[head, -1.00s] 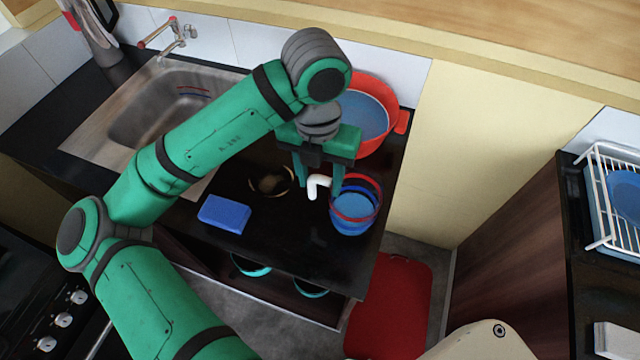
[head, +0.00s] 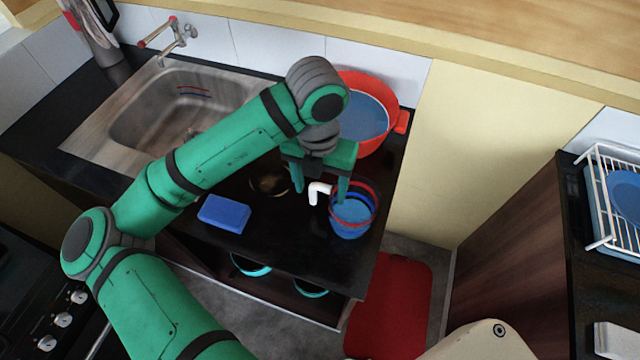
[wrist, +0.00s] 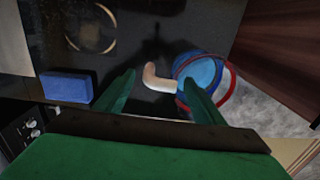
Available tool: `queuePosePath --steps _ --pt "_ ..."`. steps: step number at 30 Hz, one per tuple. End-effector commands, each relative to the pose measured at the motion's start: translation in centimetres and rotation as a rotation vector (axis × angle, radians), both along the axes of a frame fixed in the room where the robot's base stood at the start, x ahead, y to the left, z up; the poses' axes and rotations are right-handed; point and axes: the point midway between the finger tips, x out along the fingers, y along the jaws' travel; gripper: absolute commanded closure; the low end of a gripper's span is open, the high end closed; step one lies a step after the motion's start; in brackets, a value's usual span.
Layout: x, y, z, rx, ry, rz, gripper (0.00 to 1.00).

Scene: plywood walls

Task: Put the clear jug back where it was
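The clear jug (head: 349,221), with red and blue rings, a white handle and a blue inside, stands upright near the counter's front right corner. It also shows at the right in the wrist view (wrist: 204,73). Its white handle points left. My gripper (head: 321,196) is open above and around the handle, one finger on each side. In the wrist view the handle lies between the fingertips (wrist: 158,84), and the right finger overlaps the jug's rim. I cannot tell whether either finger touches the jug.
A red pot (head: 400,123) stands behind the jug by the wall. A blue sponge (head: 224,213) and a gold-edged round thing (head: 268,182) lie to the left. The sink (head: 110,120) is at the back left, with thin red and blue lines in it. A dish rack (head: 600,190) is far right.

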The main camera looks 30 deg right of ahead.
Motion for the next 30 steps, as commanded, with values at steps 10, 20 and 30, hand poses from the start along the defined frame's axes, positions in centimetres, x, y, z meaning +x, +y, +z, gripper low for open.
queuePosePath --steps 10,20,30 --pt "0.0 0.0 0.3 0.001 -0.001 0.000 0.37" --pt "0.1 0.0 5.4 0.000 -0.003 -0.001 0.37" --pt "0.2 0.2 11.1 0.001 -0.003 0.001 0.37"
